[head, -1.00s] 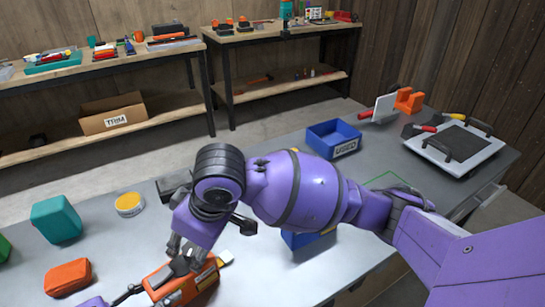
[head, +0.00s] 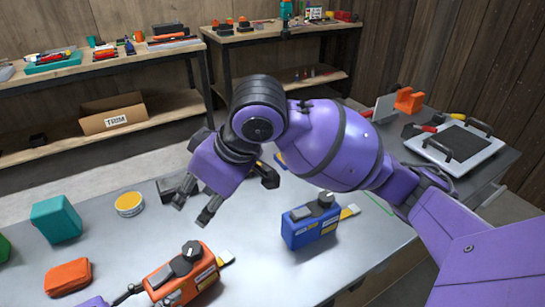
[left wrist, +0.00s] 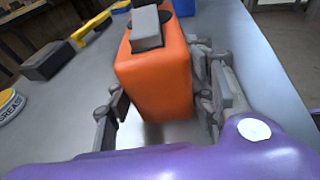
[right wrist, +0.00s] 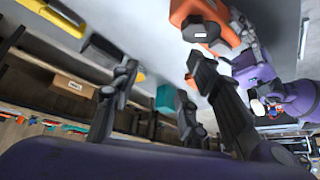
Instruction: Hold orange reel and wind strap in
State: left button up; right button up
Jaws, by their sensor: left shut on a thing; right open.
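My right gripper (head: 193,196) is open and empty, raised above the bench behind the reel. In the right wrist view its spread fingers (right wrist: 160,95) show with the orange reel (right wrist: 205,22) beyond them.
A blue reel (head: 312,222) with a yellow strap end stands to the right. A teal case (head: 56,219), an orange pouch (head: 68,276) and a yellow-rimmed tin (head: 129,204) lie at left. A dark block sits behind my right gripper.

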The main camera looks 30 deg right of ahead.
jog(key=w+d+f+m+t+h, duration=0.25)
jog(key=w+d+m+t, duration=0.25)
jog(key=w+d+m, duration=0.35)
jog(key=d+f+m+t+h, duration=0.1)
jog(key=d+f+m+h, duration=0.1)
jog(key=d, duration=0.7)
jog(key=d+f+m+t+h, duration=0.1)
jog(key=d+m+h, duration=0.3)
jog(key=d, duration=0.5)
jog(key=shift+f+m, duration=0.5)
jog(key=shift+m, duration=0.15)
jog(key=shift+s+a+h, duration=0.1)
jog(key=shift+h, duration=0.15)
